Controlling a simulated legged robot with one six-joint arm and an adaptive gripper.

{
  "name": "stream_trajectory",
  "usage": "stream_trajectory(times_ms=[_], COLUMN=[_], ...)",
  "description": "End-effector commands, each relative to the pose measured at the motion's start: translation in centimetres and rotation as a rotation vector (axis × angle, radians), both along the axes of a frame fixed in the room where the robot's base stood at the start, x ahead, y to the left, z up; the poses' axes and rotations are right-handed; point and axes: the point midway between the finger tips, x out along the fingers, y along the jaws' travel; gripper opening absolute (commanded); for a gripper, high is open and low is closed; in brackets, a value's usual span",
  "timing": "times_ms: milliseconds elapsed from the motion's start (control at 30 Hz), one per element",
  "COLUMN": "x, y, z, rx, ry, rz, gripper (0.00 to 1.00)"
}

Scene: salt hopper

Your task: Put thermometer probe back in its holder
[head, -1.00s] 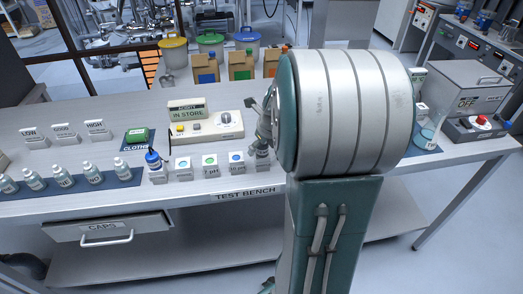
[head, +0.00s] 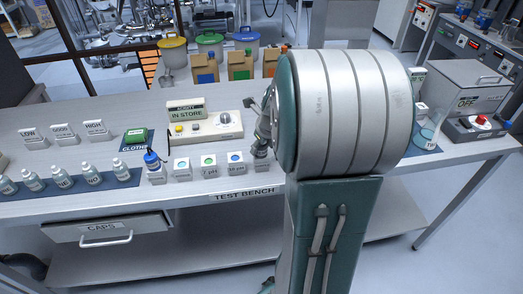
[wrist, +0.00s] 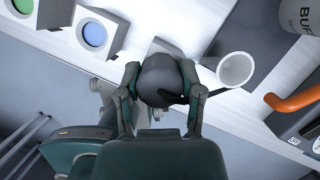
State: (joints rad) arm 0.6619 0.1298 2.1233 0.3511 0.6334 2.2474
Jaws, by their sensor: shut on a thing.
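My gripper (wrist: 160,88) is shut on a dark, rounded thing (wrist: 160,72) in the wrist view, which seems to be the head of the thermometer probe. A short black piece shows at its right side. Its lower part is hidden below the head. A white, open, round cup (wrist: 236,69) stands just right of the fingers; I cannot tell whether it is the probe's holder. In the head view my gripper (head: 263,137) is at the bench's front part, partly hidden by my arm, right of the blue-labelled block (head: 236,166).
White blocks with coloured discs (head: 208,167) and a blue-capped bottle (head: 153,170) stand left of my gripper. Behind them is a control panel (head: 209,127). In the wrist view an orange hooked part (wrist: 298,99) and a grey container (wrist: 301,15) lie to the right.

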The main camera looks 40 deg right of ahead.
Motion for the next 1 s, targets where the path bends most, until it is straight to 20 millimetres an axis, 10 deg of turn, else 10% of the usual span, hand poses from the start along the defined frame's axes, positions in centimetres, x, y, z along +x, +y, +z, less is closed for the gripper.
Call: stream_trajectory(times_ms=[1000], x=[0.0], y=[0.0], z=[3.6], rx=[-0.001], ry=[-0.002], rz=[0.0], gripper=[0.0])
